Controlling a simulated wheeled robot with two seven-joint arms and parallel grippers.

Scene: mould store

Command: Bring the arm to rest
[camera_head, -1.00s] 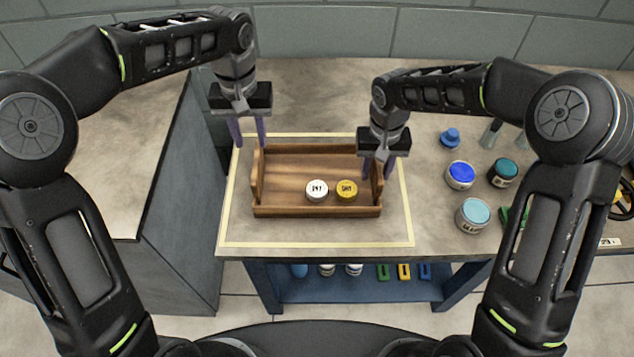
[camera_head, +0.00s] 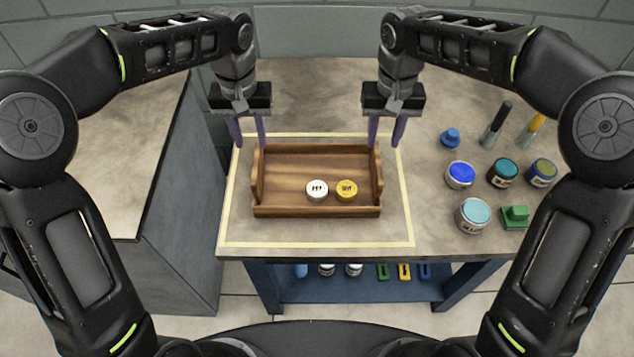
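My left gripper (camera_head: 249,138) hangs fingers down over the back left corner of the wooden tray, its two purple fingers apart with nothing between them. My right gripper (camera_head: 385,138) hangs fingers down near the tray's back right corner, its fingers also apart and empty. The wooden tray (camera_head: 283,211) sits inside a pale yellow outline on the table.
Right of the tray stand a blue-lidded jar (camera_head: 460,174), a teal-lidded jar (camera_head: 503,172), a light-blue-lidded jar (camera_head: 472,215), a green block-like item (camera_head: 515,217) and a small blue item (camera_head: 450,138). Brushes or tools (camera_head: 495,130) stand behind. A grey cabinet (camera_head: 180,200) is at left.

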